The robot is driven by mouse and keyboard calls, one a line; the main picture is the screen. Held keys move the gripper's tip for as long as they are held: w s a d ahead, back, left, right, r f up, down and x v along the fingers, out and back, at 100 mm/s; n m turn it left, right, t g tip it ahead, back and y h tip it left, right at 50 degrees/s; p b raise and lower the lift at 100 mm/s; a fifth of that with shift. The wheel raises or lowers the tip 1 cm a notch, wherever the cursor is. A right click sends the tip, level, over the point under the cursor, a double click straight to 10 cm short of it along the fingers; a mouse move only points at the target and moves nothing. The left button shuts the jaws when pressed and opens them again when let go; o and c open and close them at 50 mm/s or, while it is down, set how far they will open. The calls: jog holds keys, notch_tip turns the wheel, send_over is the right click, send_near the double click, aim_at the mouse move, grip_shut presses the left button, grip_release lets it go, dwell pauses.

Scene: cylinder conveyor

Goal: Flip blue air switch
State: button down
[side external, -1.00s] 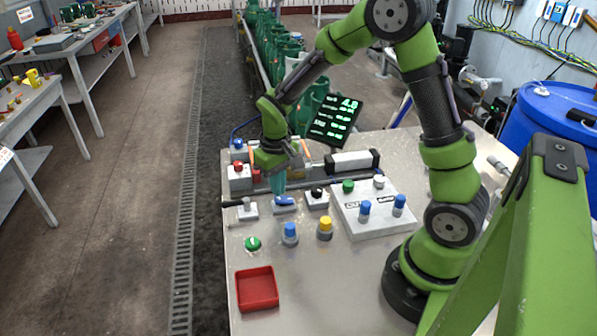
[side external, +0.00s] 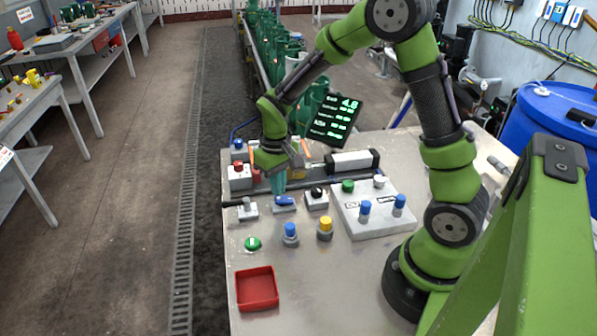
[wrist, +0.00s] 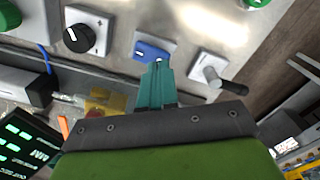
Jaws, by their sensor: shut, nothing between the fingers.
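The blue air switch (side external: 284,201) is a blue lever on a small grey base on the table, between a grey toggle and a black knob. In the wrist view the blue switch (wrist: 153,50) lies just beyond my fingertips. My gripper (side external: 279,187), with teal fingers, points down right above the switch and is shut and empty. In the wrist view the shut fingers (wrist: 158,68) overlap the near edge of the switch. I cannot tell whether they touch it.
The grey toggle (side external: 247,209) is to the left and the black knob (side external: 317,198) to the right. A blue button (side external: 290,234), a yellow button (side external: 325,229) and a green knob (side external: 252,244) stand in front. A red tray (side external: 257,288) lies near the front edge. A control box (side external: 372,222) is at right.

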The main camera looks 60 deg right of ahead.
aim_at(279, 199)
jog(key=shift+f, duration=1)
dwell(0.3)
jog(key=shift+r, duration=3.55)
jog(key=shift+s+f, duration=0.15)
jog(key=shift+f, duration=0.05)
jog(key=s+a+r+t+y, duration=0.1)
jog(key=s+a+r+t, duration=0.2)
jog(key=s+r, duration=0.4)
jog(key=s+a+r+m+t+y, duration=0.1)
jog(key=s+a+r+t, duration=0.2)
jog(key=s+r, duration=0.3)
jog(key=shift+s+a+r+t, duration=0.4)
jog(key=shift+r+t, duration=0.2)
jog(key=shift+r, duration=0.25)
jog(key=shift+d, duration=0.1)
